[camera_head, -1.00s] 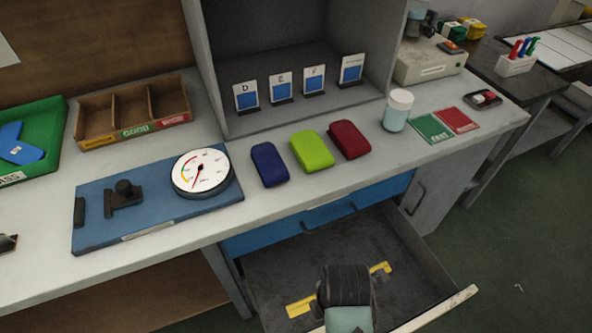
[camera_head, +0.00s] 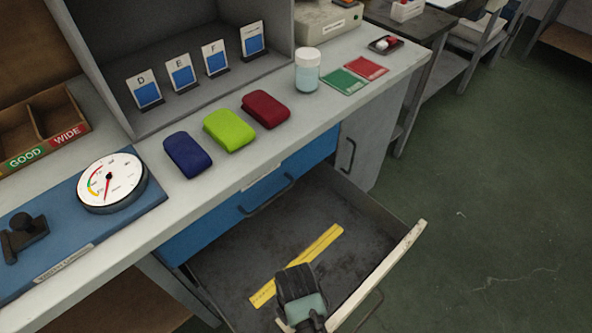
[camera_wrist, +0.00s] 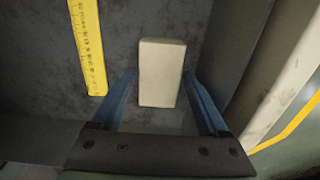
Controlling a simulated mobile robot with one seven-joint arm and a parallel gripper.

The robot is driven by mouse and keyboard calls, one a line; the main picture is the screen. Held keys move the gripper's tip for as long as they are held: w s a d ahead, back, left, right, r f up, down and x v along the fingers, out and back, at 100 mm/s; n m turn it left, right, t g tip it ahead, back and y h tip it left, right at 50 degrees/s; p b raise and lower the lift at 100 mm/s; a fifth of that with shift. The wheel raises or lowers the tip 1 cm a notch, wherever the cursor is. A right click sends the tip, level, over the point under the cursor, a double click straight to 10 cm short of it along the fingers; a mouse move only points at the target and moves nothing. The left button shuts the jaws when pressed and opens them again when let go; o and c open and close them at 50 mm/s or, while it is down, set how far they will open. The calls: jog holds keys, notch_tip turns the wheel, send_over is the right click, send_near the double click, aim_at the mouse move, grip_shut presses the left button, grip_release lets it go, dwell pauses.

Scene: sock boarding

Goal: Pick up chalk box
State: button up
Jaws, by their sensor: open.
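The chalk box shows in the wrist view as a plain cream block (camera_wrist: 162,68) lying on the dark floor of the open drawer. My gripper (camera_wrist: 160,80) is open, with one blue finger on each side of the box's lower part. I cannot tell whether either finger touches the box. In the head view my gripper (camera_head: 293,283) is low inside the drawer (camera_head: 255,230), and it hides the box there.
A yellow ruler (camera_head: 325,241) lies in the drawer beside my gripper; it also shows in the wrist view (camera_wrist: 88,45). The drawer's front wall (camera_head: 385,270) is close on the right. The bench (camera_head: 230,172) above holds blue, green and red cases and a dial gauge.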

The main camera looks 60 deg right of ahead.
jog(key=shift+f, duration=0.65)
jog(key=c, duration=1.2)
jog(key=shift+r, duration=0.15)
